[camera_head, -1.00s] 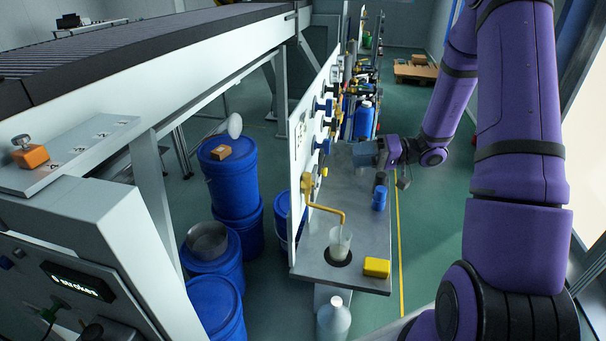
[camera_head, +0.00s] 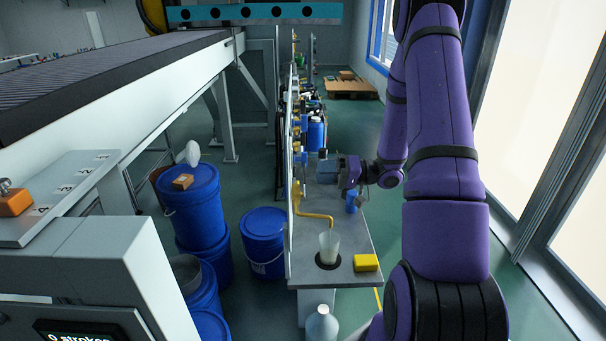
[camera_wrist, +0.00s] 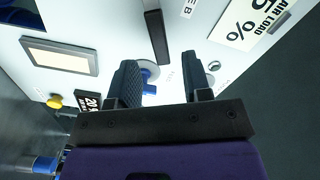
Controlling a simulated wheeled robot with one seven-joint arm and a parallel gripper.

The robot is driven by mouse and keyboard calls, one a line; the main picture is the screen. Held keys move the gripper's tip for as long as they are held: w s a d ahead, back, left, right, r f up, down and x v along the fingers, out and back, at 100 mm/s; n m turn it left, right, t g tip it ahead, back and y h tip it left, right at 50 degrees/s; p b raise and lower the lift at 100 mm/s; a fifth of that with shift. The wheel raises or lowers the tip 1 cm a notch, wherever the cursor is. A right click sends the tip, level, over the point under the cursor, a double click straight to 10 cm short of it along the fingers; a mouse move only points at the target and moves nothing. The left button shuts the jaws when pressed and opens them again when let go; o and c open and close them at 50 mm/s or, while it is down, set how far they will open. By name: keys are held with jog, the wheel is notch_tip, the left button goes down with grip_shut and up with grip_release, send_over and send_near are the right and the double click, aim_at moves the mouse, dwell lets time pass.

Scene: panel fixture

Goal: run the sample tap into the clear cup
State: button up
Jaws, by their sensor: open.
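The clear cup (camera_head: 329,246) stands upright over a dark round opening in the metal bench, below the end of the sample tap's bent yellow spout (camera_head: 318,217). The cup's lower part looks pale; I cannot tell whether it holds liquid. My gripper (camera_head: 328,170) is farther back along the bench, close to the upright panel and away from the cup. In the wrist view my gripper (camera_wrist: 160,75) is open, its dark fingers pointing at the panel. A blue handle (camera_wrist: 149,90) on a round pale base shows between them, partly hidden; I cannot tell whether it is between them in depth.
A yellow block (camera_head: 366,262) lies right of the cup. A small blue bottle (camera_head: 351,202) stands below my gripper. The panel (camera_wrist: 110,20) carries a black bar handle (camera_wrist: 157,37) and a framed screen (camera_wrist: 58,55). Blue drums (camera_head: 263,238) stand left of the bench.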

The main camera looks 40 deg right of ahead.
aim_at(305, 173)
jog(key=shift+x, duration=2.75)
jog(key=shift+c, duration=0.3)
jog(key=shift+d, duration=0.1)
grip_shut()
